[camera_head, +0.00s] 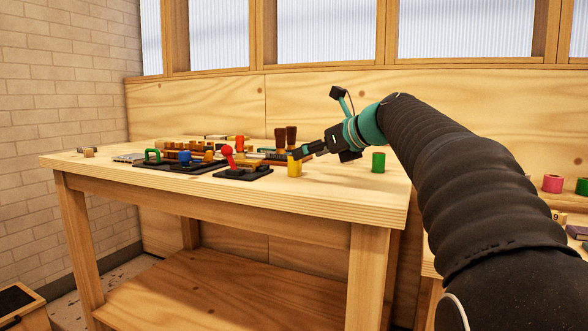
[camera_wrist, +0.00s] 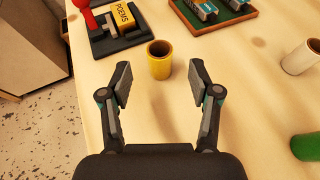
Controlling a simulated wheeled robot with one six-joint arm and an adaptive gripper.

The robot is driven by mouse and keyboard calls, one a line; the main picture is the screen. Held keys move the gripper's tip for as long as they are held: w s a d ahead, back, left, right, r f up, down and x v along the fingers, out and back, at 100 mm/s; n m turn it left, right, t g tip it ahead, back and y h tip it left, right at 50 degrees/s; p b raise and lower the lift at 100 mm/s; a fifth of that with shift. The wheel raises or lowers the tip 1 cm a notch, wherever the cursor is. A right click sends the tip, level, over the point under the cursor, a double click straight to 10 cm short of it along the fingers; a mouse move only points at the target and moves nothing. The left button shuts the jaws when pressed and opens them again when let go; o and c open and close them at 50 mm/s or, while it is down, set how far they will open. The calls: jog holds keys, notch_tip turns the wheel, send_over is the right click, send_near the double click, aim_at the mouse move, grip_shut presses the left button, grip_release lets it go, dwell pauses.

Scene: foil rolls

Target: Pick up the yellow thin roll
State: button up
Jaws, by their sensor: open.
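The yellow thin roll (camera_wrist: 159,61) stands upright on the wooden table in the wrist view, its dark hollow top visible. It sits just beyond my open fingertips, roughly centred between them. My gripper (camera_wrist: 161,80) is open and empty. In the head view the yellow roll (camera_head: 294,167) stands near the table's front edge, and my gripper (camera_head: 299,153) reaches in from the right, close beside its top. The finger nearest the head camera partly overlaps the roll there.
A black tray (camera_wrist: 124,43) with a POEMS block and red knob lies left of the roll. A green roll (camera_head: 378,162) stands to the right on the table (camera_head: 330,190).

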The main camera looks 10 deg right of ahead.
aim_at(290, 163)
jog(key=x, duration=0.3)
jog(key=shift+f+b+x, duration=0.25)
jog(key=shift+b+x, duration=0.1)
jog(key=shift+x, duration=1)
jog(key=shift+f+b+x, duration=0.2)
jog(key=shift+b+x, duration=0.15)
jog(key=shift+x, duration=0.95)
jog(key=shift+s+d, duration=0.1)
jog(key=shift+s, duration=0.1)
jog(key=c, duration=1)
